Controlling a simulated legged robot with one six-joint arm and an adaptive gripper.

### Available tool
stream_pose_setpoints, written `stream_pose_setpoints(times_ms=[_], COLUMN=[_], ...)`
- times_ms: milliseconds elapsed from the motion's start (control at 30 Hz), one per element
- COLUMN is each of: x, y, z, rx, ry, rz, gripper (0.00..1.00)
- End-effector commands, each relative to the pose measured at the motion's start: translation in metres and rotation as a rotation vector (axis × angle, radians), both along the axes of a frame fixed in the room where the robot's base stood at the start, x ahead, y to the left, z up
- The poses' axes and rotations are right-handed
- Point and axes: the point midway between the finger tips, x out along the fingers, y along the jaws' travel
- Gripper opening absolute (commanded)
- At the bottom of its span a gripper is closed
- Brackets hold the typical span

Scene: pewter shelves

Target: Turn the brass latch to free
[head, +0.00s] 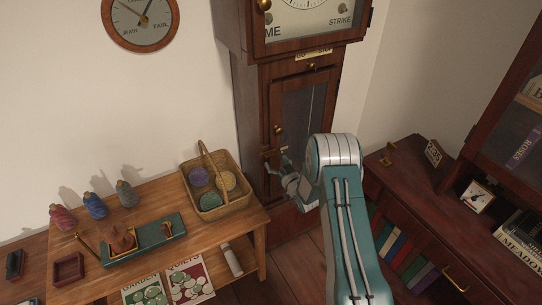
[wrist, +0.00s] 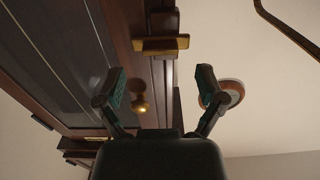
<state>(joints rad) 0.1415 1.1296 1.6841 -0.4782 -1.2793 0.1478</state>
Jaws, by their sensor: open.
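The brass latch (wrist: 160,45) shows in the wrist view as a short bar lying across the edge of the clock case door, with dark wood above and below it. In the head view the latch (head: 268,152) is small, on the clock's lower case just left of my gripper (head: 287,178). In the wrist view my gripper (wrist: 162,88) is open and empty, its two fingers spread. The latch appears above the gap between the fingertips, apart from them. A round brass knob (wrist: 140,103) shows beside the left finger; it also shows in the head view (head: 278,130).
The tall clock (head: 245,80) stands against the wall. A wicker basket (head: 230,199) with round items sits on the wooden table (head: 190,222) close left of my gripper. A dark cabinet (head: 410,180) stands to the right. A wall dial (head: 140,22) hangs at upper left.

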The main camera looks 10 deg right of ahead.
Motion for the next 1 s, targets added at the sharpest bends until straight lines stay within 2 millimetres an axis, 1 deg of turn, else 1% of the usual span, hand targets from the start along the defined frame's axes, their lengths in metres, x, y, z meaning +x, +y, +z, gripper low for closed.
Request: stream_pose_setpoints(times_ms=[33, 100, 233, 367, 600, 633, 667, 700, 800, 833, 1000], x=[0.008, 0.018, 0.031, 0.037, 0.038, 0.038, 0.038, 0.038, 0.038, 0.038, 0.039], y=[0.003, 0.006, 0.011, 0.012, 0.012, 0.012, 0.012, 0.012, 0.012, 0.012, 0.012], z=[0.0, 0.0, 0.0, 0.0, 0.0, 0.0, 0.0, 0.0, 0.0, 0.0, 0.0], rx=[-0.001, 0.0, 0.0, 0.001, 0.001, 0.001, 0.001, 0.001, 0.001, 0.001, 0.0], ry=[-0.001, -0.001, 0.0, 0.0, 0.001, 0.001, 0.001, 0.001, 0.001, 0.001, 0.0], rz=[0.002, 0.001, 0.0, -0.001, -0.001, -0.001, -0.001, -0.001, -0.001, -0.001, -0.001], gripper=[0.89, 0.89, 0.89, 0.89, 0.89, 0.8, 0.66, 0.48, 0.1, 0.06, 0.06])
